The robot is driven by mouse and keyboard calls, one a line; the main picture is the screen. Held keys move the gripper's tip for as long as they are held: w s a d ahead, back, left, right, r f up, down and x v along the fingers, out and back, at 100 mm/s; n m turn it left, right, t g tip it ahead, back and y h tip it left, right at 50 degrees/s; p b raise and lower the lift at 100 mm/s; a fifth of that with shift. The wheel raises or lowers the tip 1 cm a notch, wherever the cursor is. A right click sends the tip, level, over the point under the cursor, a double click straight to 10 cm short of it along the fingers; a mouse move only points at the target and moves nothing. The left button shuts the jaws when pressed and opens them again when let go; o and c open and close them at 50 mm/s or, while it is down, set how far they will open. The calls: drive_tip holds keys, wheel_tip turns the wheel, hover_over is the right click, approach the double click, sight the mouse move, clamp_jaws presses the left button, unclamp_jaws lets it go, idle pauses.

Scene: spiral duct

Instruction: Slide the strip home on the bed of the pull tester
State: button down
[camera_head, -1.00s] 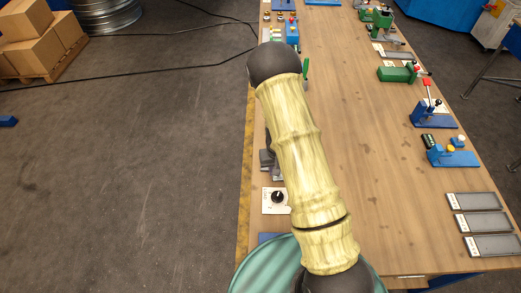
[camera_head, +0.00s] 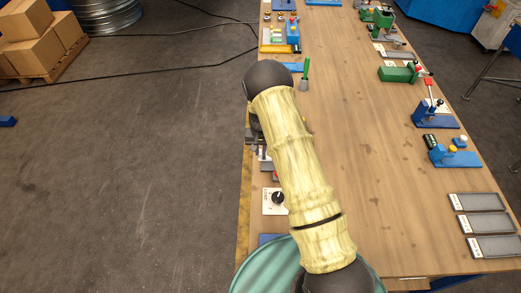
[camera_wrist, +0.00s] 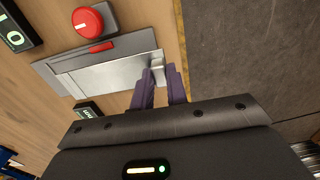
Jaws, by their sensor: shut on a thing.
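In the wrist view the purple fingers of my gripper (camera_wrist: 160,84) are closed on a small pale tab at one end of the metal strip (camera_wrist: 112,77). The bright strip lies along the grey bed of the pull tester (camera_wrist: 48,74). A small red piece (camera_wrist: 101,47) sits on the bed's edge, beside the strip. A round red knob (camera_wrist: 87,21) stands next to the bed. The fingers hide part of the strip's end. In the head view my arm covers my gripper and most of the tester (camera_head: 265,163).
A black display with green digits (camera_wrist: 14,36) and a smaller one (camera_wrist: 88,109) flank the bed. The table edge lies close beside my fingers. In the head view a dial plate (camera_head: 273,201) is near the left edge; the table (camera_head: 365,180) is clear mid-right.

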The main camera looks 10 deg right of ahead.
drive_tip(key=shift+f, duration=0.1)
drive_tip(key=shift+f+b, duration=0.8)
drive_tip(key=shift+f, duration=0.85)
drive_tip(key=shift+d+r, duration=0.1)
drive_tip(key=shift+d, duration=0.2)
drive_tip(key=shift+s+d+p, duration=0.2)
drive_tip(key=shift+d+p, duration=0.05)
drive_tip(key=shift+d, duration=0.45)
drive_tip(key=shift+s+d+p, duration=0.15)
drive_tip(key=shift+d+p, duration=0.05)
drive_tip(key=shift+d, duration=0.45)
drive_tip(key=shift+s+d, duration=0.15)
drive_tip(key=shift+d, duration=0.7)
drive_tip(key=shift+d+f+b, duration=0.35)
drive_tip(key=shift+d+b, duration=0.05)
drive_tip(key=shift+b, duration=0.1)
drive_tip(key=c, duration=0.7)
unclamp_jaws()
drive_tip(key=shift+s, duration=0.1)
drive_tip(key=shift+c, duration=0.2)
drive_tip(key=shift+r, duration=0.1)
